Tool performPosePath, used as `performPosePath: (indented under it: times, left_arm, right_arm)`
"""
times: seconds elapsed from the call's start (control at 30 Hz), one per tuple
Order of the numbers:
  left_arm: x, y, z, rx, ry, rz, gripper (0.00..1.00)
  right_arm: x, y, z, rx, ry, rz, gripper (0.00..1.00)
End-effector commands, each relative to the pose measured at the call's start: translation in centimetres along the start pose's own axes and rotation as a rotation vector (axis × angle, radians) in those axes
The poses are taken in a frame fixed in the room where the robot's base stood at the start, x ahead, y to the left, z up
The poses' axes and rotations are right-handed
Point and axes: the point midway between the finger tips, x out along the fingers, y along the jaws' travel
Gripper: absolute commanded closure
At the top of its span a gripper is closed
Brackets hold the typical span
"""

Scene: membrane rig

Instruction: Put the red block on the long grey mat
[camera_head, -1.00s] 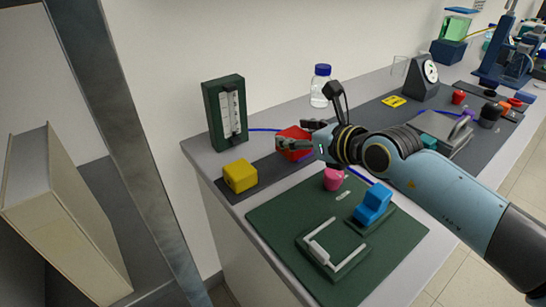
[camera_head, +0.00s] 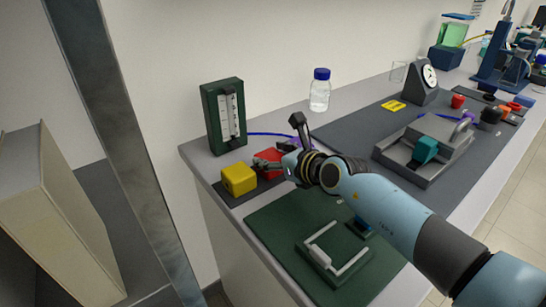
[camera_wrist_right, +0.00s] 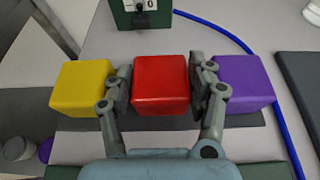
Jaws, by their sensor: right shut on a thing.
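The red block (camera_head: 268,162) is between the fingers of my right gripper (camera_head: 276,166). The right wrist view also shows the red block (camera_wrist_right: 160,85) with a finger against each side, so the gripper is shut on it. It is over the long grey mat (camera_head: 231,197), between a yellow block (camera_head: 238,178) on the left and a purple block (camera_wrist_right: 243,88) on the right. I cannot tell whether its underside touches the mat. The purple block is mostly hidden by the gripper in the head view. My left gripper is not in view.
A dark green gauge box (camera_head: 222,120) and a blue-capped bottle (camera_head: 320,92) stand behind, with a blue tube on the bench. A green mat (camera_head: 270,222) with a white-barred fixture lies in front. The neighbouring blocks leave little room around the fingers.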

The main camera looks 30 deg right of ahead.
Motion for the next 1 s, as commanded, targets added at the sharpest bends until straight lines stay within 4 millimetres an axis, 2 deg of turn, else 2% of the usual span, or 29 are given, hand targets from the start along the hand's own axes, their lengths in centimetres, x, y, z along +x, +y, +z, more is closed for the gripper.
performPosePath:
  times: [0.03,0.07,0.13,0.47,0.57,0.8,1.0]
  left_arm:
    - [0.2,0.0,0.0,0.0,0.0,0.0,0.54]
    - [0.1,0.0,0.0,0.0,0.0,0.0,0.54]
    - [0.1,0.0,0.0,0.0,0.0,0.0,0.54]
    - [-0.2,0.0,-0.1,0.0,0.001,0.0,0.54]
    - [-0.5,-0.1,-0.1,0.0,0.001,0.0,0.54]
    - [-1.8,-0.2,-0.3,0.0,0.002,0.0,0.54]
    - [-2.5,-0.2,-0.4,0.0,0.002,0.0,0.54]
  right_arm:
    - [0.1,0.0,-0.2,0.0,-0.001,0.0,0.83]
    - [0.1,0.0,-0.2,0.0,0.001,0.0,0.41]
    - [0.1,0.0,-0.2,0.0,0.001,0.0,0.33]
    - [-0.2,0.0,0.1,0.0,0.001,0.0,0.33]
    - [-1.5,-0.1,0.1,-0.001,0.003,0.0,0.33]
    - [-7.0,0.0,0.1,-0.003,0.004,0.001,0.33]
    - [-10.6,0.0,0.1,-0.001,0.002,0.0,0.33]
